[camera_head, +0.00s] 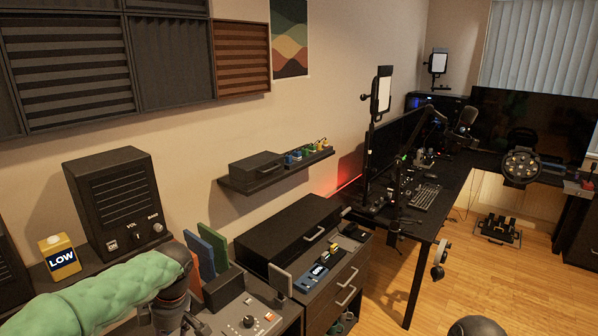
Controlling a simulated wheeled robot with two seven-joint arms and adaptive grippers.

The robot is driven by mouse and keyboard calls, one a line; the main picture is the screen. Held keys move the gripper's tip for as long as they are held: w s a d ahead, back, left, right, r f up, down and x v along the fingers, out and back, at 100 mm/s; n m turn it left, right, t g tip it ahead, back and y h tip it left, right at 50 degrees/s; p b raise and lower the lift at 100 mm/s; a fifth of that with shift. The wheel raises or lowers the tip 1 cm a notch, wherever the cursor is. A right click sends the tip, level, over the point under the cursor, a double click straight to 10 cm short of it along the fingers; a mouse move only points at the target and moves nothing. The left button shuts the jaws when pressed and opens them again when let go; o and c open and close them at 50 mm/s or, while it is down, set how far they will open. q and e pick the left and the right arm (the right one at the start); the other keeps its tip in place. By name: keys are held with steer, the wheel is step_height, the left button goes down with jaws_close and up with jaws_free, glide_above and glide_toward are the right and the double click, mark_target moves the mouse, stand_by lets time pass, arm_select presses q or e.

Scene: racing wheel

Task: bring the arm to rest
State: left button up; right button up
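My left arm, in a green sleeve, comes in from the lower left and bends down at a dark joint. My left gripper (190,322) shows only in part at the bottom edge, beside the control box (245,318) with knobs and buttons. Its fingertips are cut off or hidden, so I cannot tell whether it is open or holds anything. My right gripper is not in view. A dark rounded shape shows at the bottom edge on the right. The racing wheel (521,166) is at the far right by the desk.
A black speaker (112,203) and a yellow "LOW" carton (60,257) stand behind my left arm. Blue and green upright panels (205,252) stand close to its wrist. A drawer cabinet (340,285) and the desk (425,222) lie to the right. Wooden floor (480,285) is open there.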

arm_select(q)
steer(key=s+d+f+m+h+b, duration=0.15)
steer(key=d+f+m, duration=0.4)
steer(key=f, duration=0.85)
steer(key=s+d+f+m+h+b, duration=0.1)
steer(key=d+f+m+h+b, duration=0.45)
steer(key=f, duration=0.95)
steer(key=s+d+f+m+b, duration=0.1)
steer(key=s+d+f+m, duration=0.1)
steer(key=s+d+f, duration=0.2)
steer(key=s+d+f+m+b, duration=0.1)
steer(key=s+d+f+m, duration=0.2)
steer(key=s+f, duration=0.8)
step_height(320, 180, down, 5)
steer(key=shift+d+m+t+b, duration=0.3)
steer(key=shift+d+t+b, duration=0.1)
steer(key=shift+d, duration=0.3)
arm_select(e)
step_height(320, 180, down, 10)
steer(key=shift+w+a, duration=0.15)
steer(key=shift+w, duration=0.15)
